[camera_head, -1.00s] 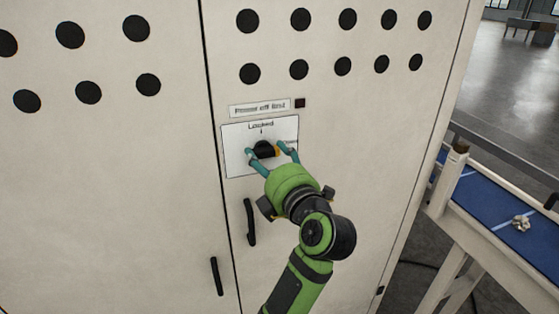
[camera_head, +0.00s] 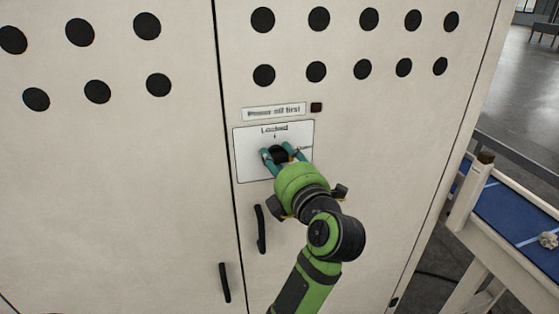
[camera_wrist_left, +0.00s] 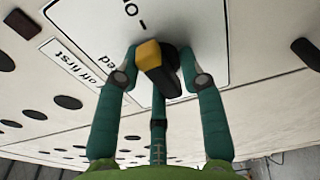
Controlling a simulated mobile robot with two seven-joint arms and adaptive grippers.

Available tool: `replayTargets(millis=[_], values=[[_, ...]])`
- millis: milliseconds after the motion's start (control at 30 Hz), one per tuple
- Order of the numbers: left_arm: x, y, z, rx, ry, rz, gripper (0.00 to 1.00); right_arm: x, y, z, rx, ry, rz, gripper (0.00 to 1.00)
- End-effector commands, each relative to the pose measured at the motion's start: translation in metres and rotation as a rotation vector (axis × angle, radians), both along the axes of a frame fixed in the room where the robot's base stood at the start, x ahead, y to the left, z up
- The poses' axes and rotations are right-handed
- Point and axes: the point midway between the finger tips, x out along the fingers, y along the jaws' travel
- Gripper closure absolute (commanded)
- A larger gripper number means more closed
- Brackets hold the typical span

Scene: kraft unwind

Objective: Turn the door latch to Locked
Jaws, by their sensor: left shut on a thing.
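The door latch (camera_head: 279,154) is a black knob on a white plate (camera_head: 247,165) with "Locked" and a tick mark above it. A second label at its right is partly hidden. My left gripper (camera_head: 276,151) is shut on the latch, its teal fingers on either side. In the left wrist view the latch (camera_wrist_left: 163,75) is black with a yellow end, between the fingers of the gripper (camera_wrist_left: 160,65). The yellow end points up the picture, toward a tick beside a label starting with "O". My right gripper is not in view.
The plate is on a tall cream cabinet door (camera_head: 360,130) with round black holes. A "Power off first" sign (camera_head: 273,112) and a small dark square (camera_head: 316,107) are above it. A black handle (camera_head: 260,230) is below. A blue-topped conveyor (camera_head: 510,212) stands at the right.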

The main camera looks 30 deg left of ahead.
Motion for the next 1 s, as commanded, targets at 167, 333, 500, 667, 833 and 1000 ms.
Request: replayTargets(millis=[167, 333, 500, 667, 833, 1000], values=[[0.0, 0.0, -0.007, -0.107, -0.108, -0.001, 0.93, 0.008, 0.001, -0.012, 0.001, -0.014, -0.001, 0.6], [0.0, 0.0, -0.007, -0.186, -0.2, -0.001, 0.93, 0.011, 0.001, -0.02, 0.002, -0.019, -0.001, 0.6], [0.0, 0.0, -0.006, -0.221, -0.238, -0.002, 0.93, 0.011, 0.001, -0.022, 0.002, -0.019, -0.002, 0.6], [0.0, 0.0, -0.006, -0.224, -0.238, -0.001, 0.93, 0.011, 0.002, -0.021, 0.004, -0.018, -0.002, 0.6], [0.0, 0.0, -0.006, -0.223, -0.236, -0.001, 0.93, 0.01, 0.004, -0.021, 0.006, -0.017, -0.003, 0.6], [0.0, 0.0, -0.009, -0.254, -0.27, 0.0, 0.93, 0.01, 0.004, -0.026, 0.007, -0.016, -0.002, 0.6]])
